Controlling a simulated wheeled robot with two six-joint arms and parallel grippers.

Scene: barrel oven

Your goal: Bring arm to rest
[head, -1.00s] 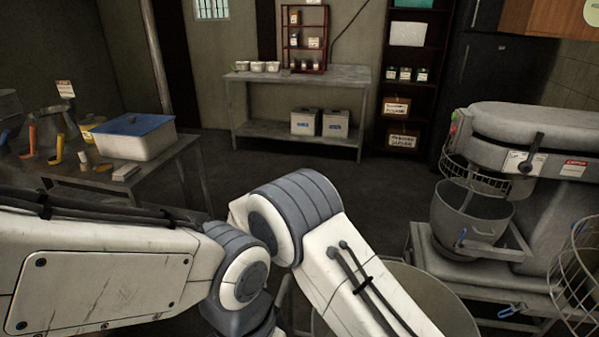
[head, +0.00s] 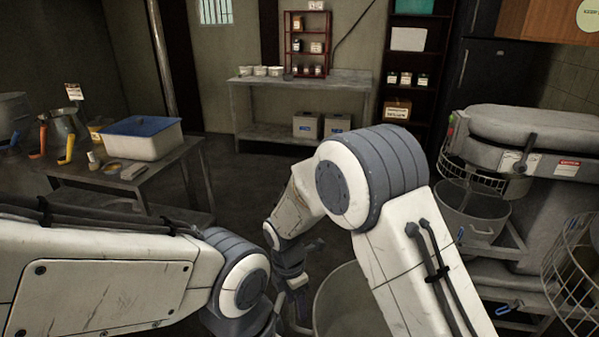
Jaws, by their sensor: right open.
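My right arm rises from the lower right, bends at a grey-banded elbow and reaches down toward the lower middle in the head view. My right gripper (head: 298,308) hangs there, open, small and dark, partly hidden. I see nothing between its fingers. It is beside the left rim of a large round metal bowl (head: 345,290) in the picture; whether they touch I cannot tell. My left arm comes in from the left edge and bends out of sight at the bottom. My left gripper is not in view.
A large mixer (head: 535,150) with a bowl (head: 470,215) stands at the right, near a wire basket (head: 575,265). A table at the left holds a blue-lidded tub (head: 142,138) and several tools. A metal bench (head: 300,85) stands at the back. The floor before it is clear.

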